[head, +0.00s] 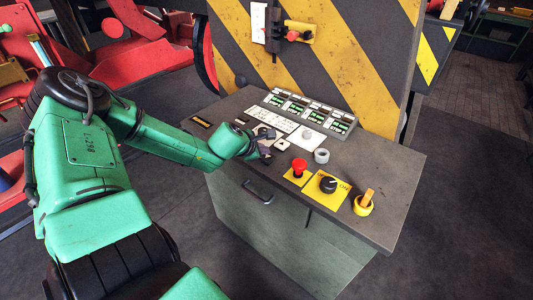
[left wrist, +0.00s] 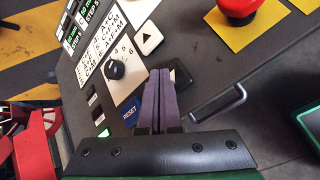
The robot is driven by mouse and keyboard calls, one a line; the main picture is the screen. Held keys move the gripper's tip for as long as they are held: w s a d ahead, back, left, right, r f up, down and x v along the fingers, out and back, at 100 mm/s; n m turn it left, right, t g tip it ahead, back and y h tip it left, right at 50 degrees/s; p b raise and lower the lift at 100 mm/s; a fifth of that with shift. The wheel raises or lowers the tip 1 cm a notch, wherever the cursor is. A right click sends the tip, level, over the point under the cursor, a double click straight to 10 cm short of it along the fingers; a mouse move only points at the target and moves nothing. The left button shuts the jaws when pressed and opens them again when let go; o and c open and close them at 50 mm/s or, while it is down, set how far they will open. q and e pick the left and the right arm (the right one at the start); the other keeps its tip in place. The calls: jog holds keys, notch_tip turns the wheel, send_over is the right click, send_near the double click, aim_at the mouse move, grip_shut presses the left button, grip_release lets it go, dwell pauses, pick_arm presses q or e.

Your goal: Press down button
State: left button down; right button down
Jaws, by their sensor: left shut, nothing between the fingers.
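My left gripper (head: 265,154) is over the left part of the control panel in the head view. In the left wrist view its two dark fingers (left wrist: 159,75) are together and empty. A white square button with an up arrow (left wrist: 148,40) sits just beyond the fingertips; it also shows in the head view (head: 282,145). A dark square piece (left wrist: 182,74) shows partly behind the fingertips. Its marking is hidden, so I cannot tell whether it is the down button. Whether the fingertips touch the panel is unclear. My right gripper is not in view.
The grey console (head: 385,212) also carries a red mushroom button (head: 299,166), a black rotary knob (head: 328,184), a yellow-orange switch (head: 364,203) and a row of green displays (head: 300,107). A handle (head: 257,192) sticks out in front. A yellow-black striped machine (head: 330,50) stands behind.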

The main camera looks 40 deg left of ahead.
aim_at(264, 158)
pick_arm(q)
jog(key=shift+r, duration=0.35)
notch_tip(264, 158, up, 6)
jog(key=p, duration=0.5)
dwell(0.5)
